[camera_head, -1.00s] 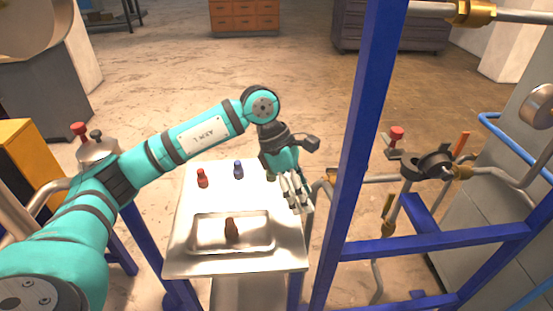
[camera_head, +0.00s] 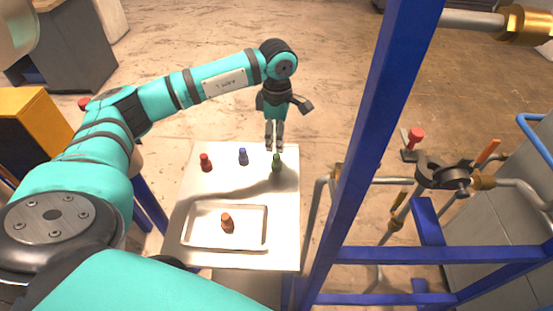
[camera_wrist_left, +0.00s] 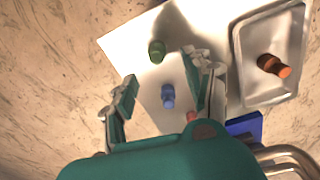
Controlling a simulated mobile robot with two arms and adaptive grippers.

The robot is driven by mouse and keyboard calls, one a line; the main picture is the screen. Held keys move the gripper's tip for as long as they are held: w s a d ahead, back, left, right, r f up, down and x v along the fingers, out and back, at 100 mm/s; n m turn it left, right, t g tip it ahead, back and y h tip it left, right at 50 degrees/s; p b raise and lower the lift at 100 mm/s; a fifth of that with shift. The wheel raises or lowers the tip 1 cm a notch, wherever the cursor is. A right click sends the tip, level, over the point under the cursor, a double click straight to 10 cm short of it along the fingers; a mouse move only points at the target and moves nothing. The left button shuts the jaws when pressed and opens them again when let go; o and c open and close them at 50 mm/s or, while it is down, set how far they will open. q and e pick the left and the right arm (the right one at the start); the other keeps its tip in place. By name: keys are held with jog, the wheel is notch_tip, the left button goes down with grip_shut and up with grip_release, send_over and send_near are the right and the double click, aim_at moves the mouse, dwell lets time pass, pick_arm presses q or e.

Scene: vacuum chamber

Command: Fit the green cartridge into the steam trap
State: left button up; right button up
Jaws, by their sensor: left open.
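The green cartridge (camera_head: 276,162) stands upright near the far right corner of the small pale table; it also shows in the left wrist view (camera_wrist_left: 157,50). My left gripper (camera_head: 274,142) points down just behind and above it in the head view, open and empty. In the left wrist view its spread fingers (camera_wrist_left: 163,72) straddle the line of the green and blue cartridges without touching the green one. A dark round fitting (camera_head: 445,175), which looks like the steam trap, sits in the pipework at the right, behind the blue frame. My right gripper is not in view.
A blue cartridge (camera_head: 243,157) and a red one (camera_head: 206,163) stand on the table (camera_head: 190,198). An orange-brown one (camera_head: 227,222) is in the metal tray (camera_head: 187,240). A blue frame post (camera_head: 375,130) rises between table and pipework. A red-knobbed valve (camera_head: 415,137) is beside the fitting.

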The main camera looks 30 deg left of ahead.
aim_at(277, 156)
pick_arm(q)
jog(key=f, duration=0.3)
jog(key=shift+w+f+p, duration=0.25)
jog(key=shift+f+p, duration=0.05)
jog(key=shift+f, duration=0.05)
jog(key=shift+s+f+p, duration=0.1)
jog(key=shift+f+p, duration=0.25)
jog(key=shift+f, duration=0.1)
jog(key=f, duration=0.1)
jog(key=f+p, duration=0.1)
jog(key=f, duration=0.1)
jog(key=shift+a+f+p, duration=0.25)
jog(key=shift+f+p, duration=0.05)
jog(key=shift+f, duration=0.5)
jog(key=shift+c, duration=0.2)
grip_shut()
